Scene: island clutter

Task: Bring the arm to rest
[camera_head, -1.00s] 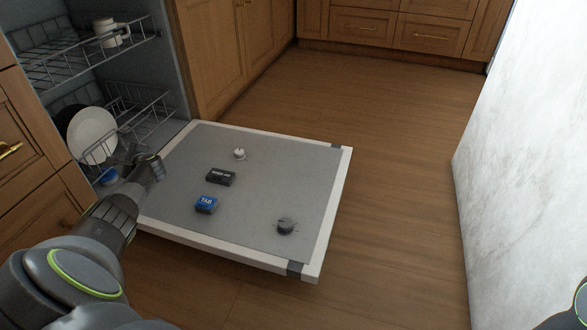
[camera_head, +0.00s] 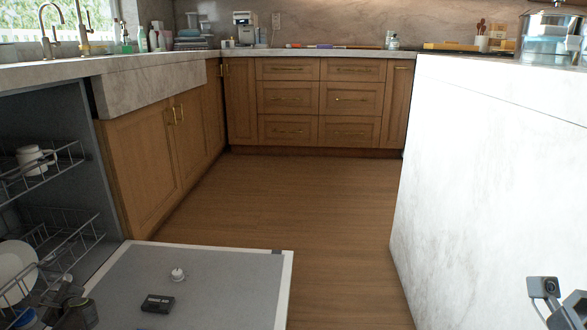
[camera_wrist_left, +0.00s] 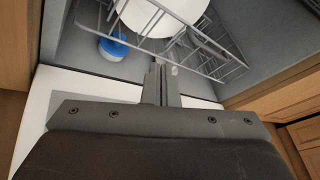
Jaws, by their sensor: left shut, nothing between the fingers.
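My left gripper (camera_head: 72,308) is at the lower left of the head view, beside the front of the dishwasher's lower rack (camera_head: 62,245). In the left wrist view its two fingers (camera_wrist_left: 160,78) are together, with nothing between them. They point toward the rack, where a white plate (camera_wrist_left: 165,14) stands and a blue-and-white round thing (camera_wrist_left: 113,46) sits. Whether the fingers touch the rack I cannot tell. Part of my right arm, perhaps its gripper (camera_head: 556,298), shows at the lower right edge; its jaws are not clear.
The open dishwasher door (camera_head: 222,285) holds a small white knob-like item (camera_head: 177,274) and a black box (camera_head: 157,303). A white mug (camera_head: 35,160) is in the upper rack (camera_head: 55,165). A marble island (camera_head: 485,180) stands right. The wooden floor (camera_head: 310,205) between is clear.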

